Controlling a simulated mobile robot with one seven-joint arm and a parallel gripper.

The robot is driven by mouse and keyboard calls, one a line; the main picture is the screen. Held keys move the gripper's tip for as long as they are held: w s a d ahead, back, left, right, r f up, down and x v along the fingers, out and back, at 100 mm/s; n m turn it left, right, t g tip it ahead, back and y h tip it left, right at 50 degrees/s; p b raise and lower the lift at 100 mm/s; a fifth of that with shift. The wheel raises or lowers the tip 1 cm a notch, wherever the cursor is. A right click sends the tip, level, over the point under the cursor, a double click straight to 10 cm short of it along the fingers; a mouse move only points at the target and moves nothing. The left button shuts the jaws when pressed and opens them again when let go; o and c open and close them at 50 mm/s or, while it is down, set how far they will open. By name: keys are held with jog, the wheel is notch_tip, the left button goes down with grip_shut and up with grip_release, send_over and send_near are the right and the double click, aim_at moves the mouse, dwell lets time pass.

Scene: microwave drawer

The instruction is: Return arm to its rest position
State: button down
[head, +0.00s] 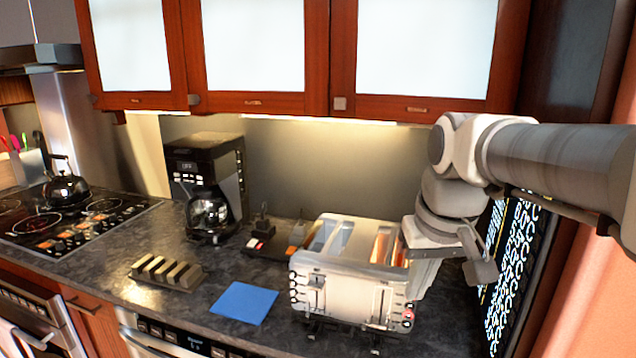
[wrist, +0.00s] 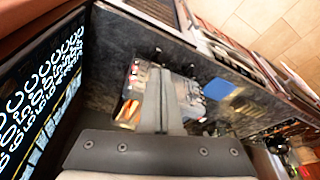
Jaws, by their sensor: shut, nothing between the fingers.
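My arm reaches in from the right edge of the head view, with my gripper (head: 480,268) hanging over the right side of a silver toaster (head: 340,292). In the wrist view the two fingers of my gripper (wrist: 166,78) lie together with nothing held between them. The toaster (wrist: 194,102) shows behind the fingers in the wrist view, partly hidden by them. Whether the gripper touches the toaster cannot be told.
A coffee maker (head: 205,165) stands against the back wall, left of the toaster. A blue mat (head: 244,302) and a grey slotted rack (head: 166,272) lie on the dark counter. A patterned board (head: 508,262) stands close on the right. Cabinets (head: 262,100) hang above.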

jog(key=s+f+t, duration=0.2)
jog(key=s+f, duration=0.3)
jog(key=s, duration=0.7)
jog(key=shift+a+m, duration=0.15)
jog(key=shift+m, duration=0.25)
